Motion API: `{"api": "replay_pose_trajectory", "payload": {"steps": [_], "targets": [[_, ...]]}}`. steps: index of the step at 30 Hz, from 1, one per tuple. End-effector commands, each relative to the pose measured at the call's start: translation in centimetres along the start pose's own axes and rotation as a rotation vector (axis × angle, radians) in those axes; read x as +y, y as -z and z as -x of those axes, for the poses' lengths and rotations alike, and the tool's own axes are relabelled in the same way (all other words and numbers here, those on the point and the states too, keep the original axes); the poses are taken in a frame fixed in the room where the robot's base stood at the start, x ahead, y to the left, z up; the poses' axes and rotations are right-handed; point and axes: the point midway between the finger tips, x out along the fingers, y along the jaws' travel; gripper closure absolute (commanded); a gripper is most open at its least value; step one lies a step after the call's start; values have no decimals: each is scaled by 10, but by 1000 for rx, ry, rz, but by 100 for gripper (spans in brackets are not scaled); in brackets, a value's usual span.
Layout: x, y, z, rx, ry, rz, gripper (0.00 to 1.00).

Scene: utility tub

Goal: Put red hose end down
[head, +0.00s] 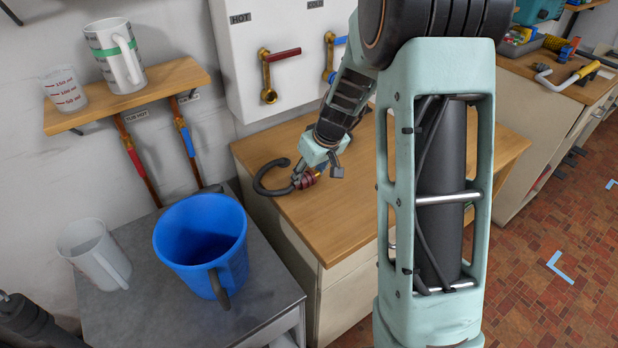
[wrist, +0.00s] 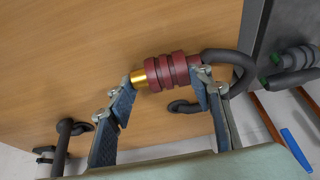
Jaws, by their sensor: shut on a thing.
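The red hose end (head: 306,179) is a ribbed dark-red coupling with a gold tip, on a dark hose (head: 262,183) that curls to its left. In the wrist view, the red hose end (wrist: 172,71) lies between the two fingers of my gripper (wrist: 165,82), one near the gold tip and one near the hose side. My gripper (head: 318,168) is shut on it, low over the wooden counter (head: 330,222). I cannot tell whether the coupling touches the wood.
A blue bucket (head: 180,255) and a white pitcher (head: 92,252) stand on the grey counter (head: 150,312) at left. Hot and cold valves (head: 268,75) are on the white panel behind. A shelf (head: 180,85) holds cups. Bare wood lies in front of my gripper.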

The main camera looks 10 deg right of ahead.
Motion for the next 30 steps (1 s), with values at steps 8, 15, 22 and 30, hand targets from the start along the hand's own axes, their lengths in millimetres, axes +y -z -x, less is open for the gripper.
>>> {"api": "replay_pose_trajectory", "payload": {"steps": [8, 15, 22, 30], "targets": [[0, 0, -2, 2, -1, 0, 82], [0, -2, -4, 1, 0, 1, 43], [0, -2, -4, 1, 0, 0, 36], [0, 1, 3, 2, -1, 0, 36]]}}
